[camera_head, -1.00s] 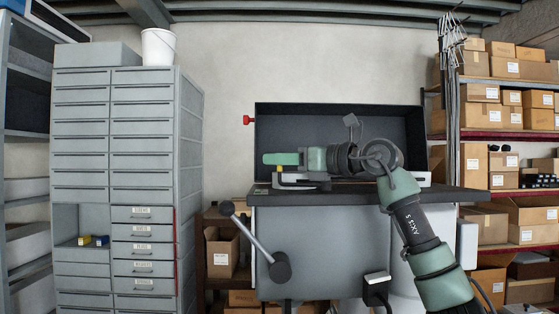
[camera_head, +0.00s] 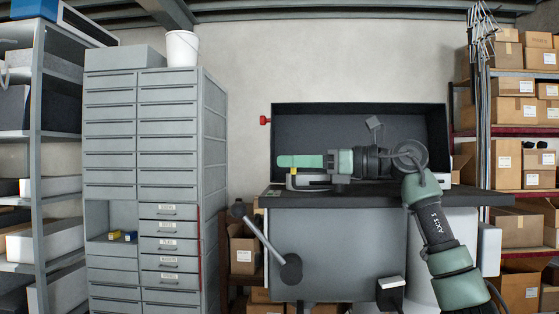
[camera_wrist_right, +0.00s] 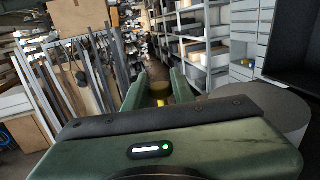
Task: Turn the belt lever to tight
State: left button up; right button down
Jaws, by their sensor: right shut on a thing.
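My right gripper (camera_head: 290,161) reaches in from the right above the bench top, its green fingers pointing left. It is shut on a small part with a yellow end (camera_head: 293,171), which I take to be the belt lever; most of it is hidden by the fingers. A pale angled bracket (camera_head: 310,186) lies just below the fingers. My left gripper is not in view.
A larger grey lever (camera_head: 263,238) with a dark ball end juts from the bench front. A dark box-like guard (camera_head: 300,117) stands behind my arm, with a red knob (camera_head: 265,120) on its left. Drawer cabinets (camera_head: 165,120) stand left and box shelves (camera_head: 525,120) right.

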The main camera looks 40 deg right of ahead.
jog(key=shift+s+y, duration=0.15)
jog(key=shift+y, duration=0.25)
jog(key=shift+s+a+n+g+y+p, duration=0.15)
jog(key=shift+n+g+y+p, duration=0.15)
jog(key=shift+n+g+p, duration=0.1)
jog(key=shift+s+a+n+g+y, duration=0.2)
jog(key=shift+s+n+g+y, duration=0.1)
jog(key=shift+s+n+y, duration=0.15)
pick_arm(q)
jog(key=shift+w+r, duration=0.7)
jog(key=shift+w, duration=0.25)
pick_arm(e)
jog(key=shift+w, duration=0.1)
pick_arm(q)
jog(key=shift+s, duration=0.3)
pick_arm(e)
jog(key=c, duration=1.2)
grip_release()
jog(key=shift+c, duration=0.2)
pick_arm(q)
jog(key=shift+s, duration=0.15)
